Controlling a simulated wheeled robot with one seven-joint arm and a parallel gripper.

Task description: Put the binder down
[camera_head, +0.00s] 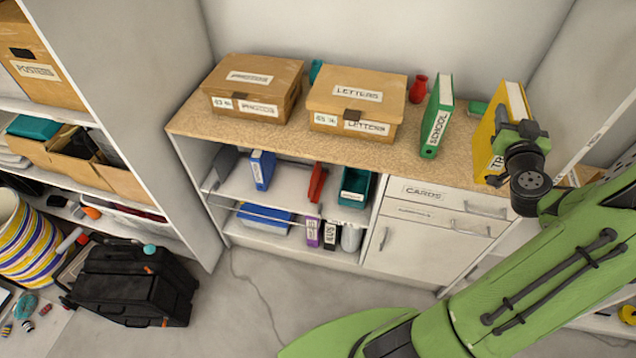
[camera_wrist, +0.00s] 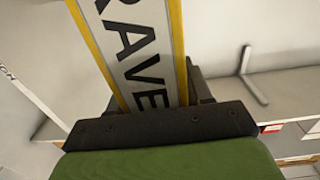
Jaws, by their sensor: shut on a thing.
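A yellow binder (camera_head: 487,131) stands roughly upright at the right end of the wooden countertop (camera_head: 300,150) in the head view. My gripper (camera_head: 514,132) is shut on the yellow binder from its right side. In the wrist view the binder's white spine label (camera_wrist: 143,50) with large black letters fills the top middle, and its lower part goes in between the dark jaws of my gripper (camera_wrist: 160,122). Whether the binder's bottom touches the countertop cannot be told, as its lower edge is near the counter's front edge.
A green binder (camera_head: 437,117) stands left of the yellow one, with a gap between. Two cardboard boxes (camera_head: 253,88) (camera_head: 357,103) and a red vase (camera_head: 418,89) are on the countertop. Drawers (camera_head: 440,197) lie below. A black case (camera_head: 135,284) is on the floor.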

